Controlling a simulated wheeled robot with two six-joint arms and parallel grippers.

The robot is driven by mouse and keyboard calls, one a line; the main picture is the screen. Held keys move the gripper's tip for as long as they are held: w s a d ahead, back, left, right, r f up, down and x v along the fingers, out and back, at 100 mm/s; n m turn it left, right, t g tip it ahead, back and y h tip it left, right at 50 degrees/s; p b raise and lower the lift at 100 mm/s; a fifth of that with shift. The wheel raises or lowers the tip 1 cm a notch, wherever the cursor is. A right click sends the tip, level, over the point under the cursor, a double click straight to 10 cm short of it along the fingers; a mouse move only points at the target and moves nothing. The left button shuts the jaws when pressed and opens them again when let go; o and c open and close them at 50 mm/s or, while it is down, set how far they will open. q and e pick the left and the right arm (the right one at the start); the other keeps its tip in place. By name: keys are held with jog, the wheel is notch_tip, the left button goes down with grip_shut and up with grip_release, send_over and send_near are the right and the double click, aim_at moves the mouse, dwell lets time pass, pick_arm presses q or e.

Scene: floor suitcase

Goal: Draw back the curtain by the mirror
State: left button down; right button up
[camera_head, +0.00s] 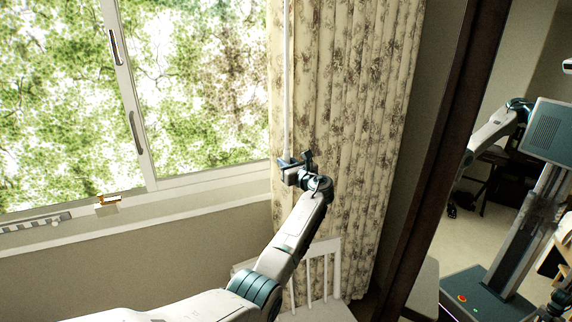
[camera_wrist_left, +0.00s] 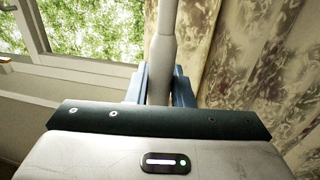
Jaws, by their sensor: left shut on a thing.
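The floral curtain (camera_head: 345,110) hangs in folds between the window and the mirror (camera_head: 490,190), bunched to the right of the glass. A thin white pull rod (camera_head: 286,80) hangs down along the curtain's left edge. My left gripper (camera_head: 292,165) is shut on the rod's lower part, in front of the curtain's left edge. In the left wrist view the rod (camera_wrist_left: 163,55) stands upright between the blue fingers, with the curtain (camera_wrist_left: 260,60) to its right. The fingertips are partly hidden behind the gripper body. My right gripper is not in view.
The window (camera_head: 190,80) fills the left, with a sill (camera_head: 150,208) holding small items. A white slatted chair (camera_head: 318,280) stands below the curtain, close under my left arm. The mirror's dark frame (camera_head: 445,150) stands right of the curtain and reflects my body.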

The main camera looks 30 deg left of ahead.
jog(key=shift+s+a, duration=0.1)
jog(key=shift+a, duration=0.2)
pick_arm(q)
jog(key=c, duration=1.3)
grip_release()
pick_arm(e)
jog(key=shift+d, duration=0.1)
pick_arm(q)
jog(key=shift+d, duration=0.1)
jog(key=shift+s+d, duration=0.1)
jog(key=shift+d, duration=0.1)
jog(key=b+v, duration=0.2)
jog(key=v, duration=0.8)
jog(key=shift+b, duration=0.3)
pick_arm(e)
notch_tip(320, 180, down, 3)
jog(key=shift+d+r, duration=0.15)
pick_arm(q)
jog(key=shift+d, duration=0.1)
